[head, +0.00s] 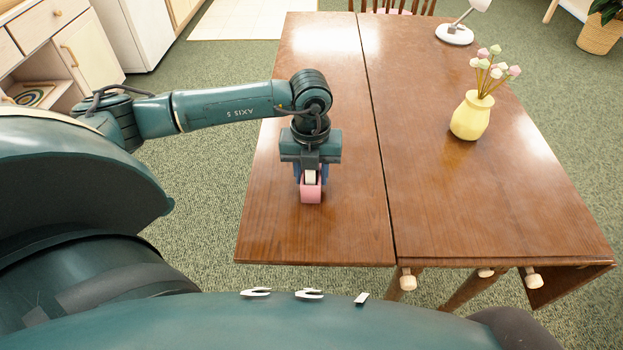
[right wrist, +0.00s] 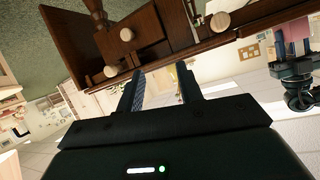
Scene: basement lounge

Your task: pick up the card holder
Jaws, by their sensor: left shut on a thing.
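The card holder (head: 311,194) is a small pink block-like thing with a pale part at its top, on or just above the left part of the wooden table in the head view. My left gripper (head: 311,180) points down over it and is shut on it, with a finger at each side. The fingers hide part of the holder. I cannot tell whether its underside touches the table. My right gripper (right wrist: 160,88) shows only in the right wrist view, with its two fingers apart and nothing between them.
The wooden table (head: 440,200) has a seam along its length and knobs at its near edge. A yellow vase (head: 471,117) with flowers stands on its right part, and a white lamp (head: 455,33) at the far end. Bare tabletop surrounds the holder.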

